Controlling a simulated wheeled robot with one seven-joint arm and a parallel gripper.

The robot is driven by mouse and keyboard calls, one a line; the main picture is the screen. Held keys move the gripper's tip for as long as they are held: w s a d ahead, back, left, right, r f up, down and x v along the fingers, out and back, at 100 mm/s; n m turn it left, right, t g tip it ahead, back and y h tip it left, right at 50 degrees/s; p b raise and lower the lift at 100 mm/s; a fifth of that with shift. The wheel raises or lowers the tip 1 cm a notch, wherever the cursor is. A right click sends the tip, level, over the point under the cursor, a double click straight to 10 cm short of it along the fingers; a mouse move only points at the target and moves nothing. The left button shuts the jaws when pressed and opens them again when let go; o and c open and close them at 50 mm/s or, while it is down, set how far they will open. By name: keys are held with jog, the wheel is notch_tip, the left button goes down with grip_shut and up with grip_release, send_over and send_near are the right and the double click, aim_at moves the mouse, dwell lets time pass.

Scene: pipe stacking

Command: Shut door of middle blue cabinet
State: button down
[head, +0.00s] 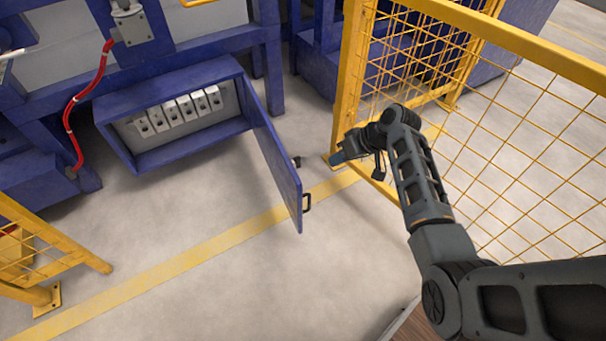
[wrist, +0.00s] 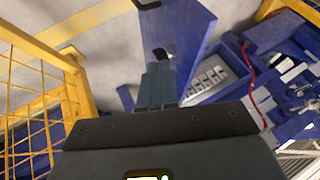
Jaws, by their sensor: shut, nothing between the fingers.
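The blue cabinet (head: 120,145) stands low on the left in the head view, with a row of several grey-white switches inside. Its door (head: 277,165) is wide open, swung out to the right. A black handle (head: 307,203) sits near the door's free edge. My gripper (head: 337,158) is to the right of the door, on its outer side, and looks apart from it. In the wrist view my gripper (wrist: 158,75) is shut and empty, its fingers pointing at the door (wrist: 185,28). The cabinet's interior switches (wrist: 207,80) show to the right there.
A yellow mesh fence (head: 500,140) stands right beside and behind my arm. A shorter yellow fence (head: 40,250) is at the lower left. A red cable (head: 80,100) hangs left of the cabinet. The floor in front of the cabinet is clear, crossed by a yellow line (head: 190,260).

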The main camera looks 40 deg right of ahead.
jog(key=w+a+f+b, duration=0.4)
jog(key=w+a+f, duration=0.1)
jog(key=w+f, duration=0.2)
jog(key=shift+w+a+y, duration=0.3)
jog(key=shift+w+y, duration=0.1)
jog(key=shift+w, duration=0.05)
dwell(0.4)
